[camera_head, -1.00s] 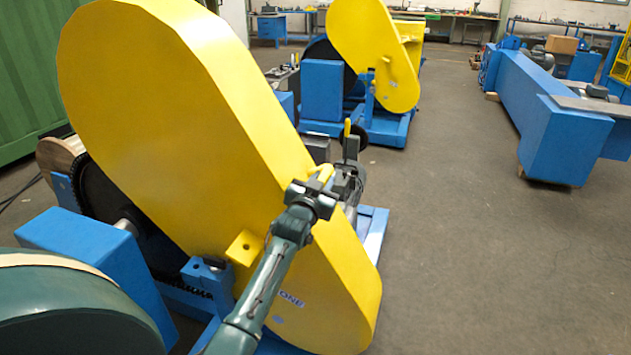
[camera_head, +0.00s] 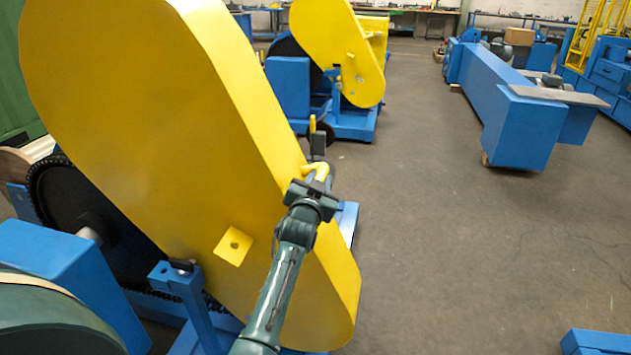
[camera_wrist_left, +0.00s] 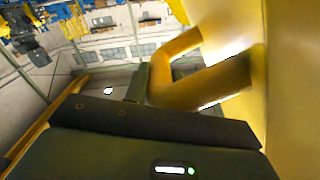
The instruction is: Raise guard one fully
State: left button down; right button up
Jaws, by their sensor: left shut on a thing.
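Guard one (camera_head: 170,120) is the large yellow rounded cover at the left in the head view. It stands steeply tilted, its upper end cut off by the top edge, its lower end near the blue base. A yellow bent handle (camera_head: 320,168) sticks out from its right side; it also shows large in the wrist view (camera_wrist_left: 205,85). My left gripper (camera_head: 316,178) is shut on this handle. A yellow tab with a hole (camera_head: 233,246) sits on the guard, apart from a blue post (camera_head: 180,280). My right gripper is not in view.
A dark toothed wheel (camera_head: 75,200) shows behind the guard, beside a blue block (camera_head: 65,270). A second yellow guard (camera_head: 335,50) stands behind. A long blue machine (camera_head: 520,120) is at the right. The floor between is clear. A blue object (camera_head: 600,342) is at bottom right.

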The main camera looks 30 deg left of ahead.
pick_arm(q)
jog(key=shift+w+d+f, duration=0.1)
jog(key=shift+d, duration=0.5)
jog(key=c, duration=1.6)
grip_release()
jog(key=o, duration=0.4)
jog(key=shift+w+d, duration=0.1)
jog(key=shift+d, duration=0.1)
jog(key=shift+o, duration=0.2)
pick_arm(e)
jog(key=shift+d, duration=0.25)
pick_arm(q)
jog(key=shift+a, duration=0.2)
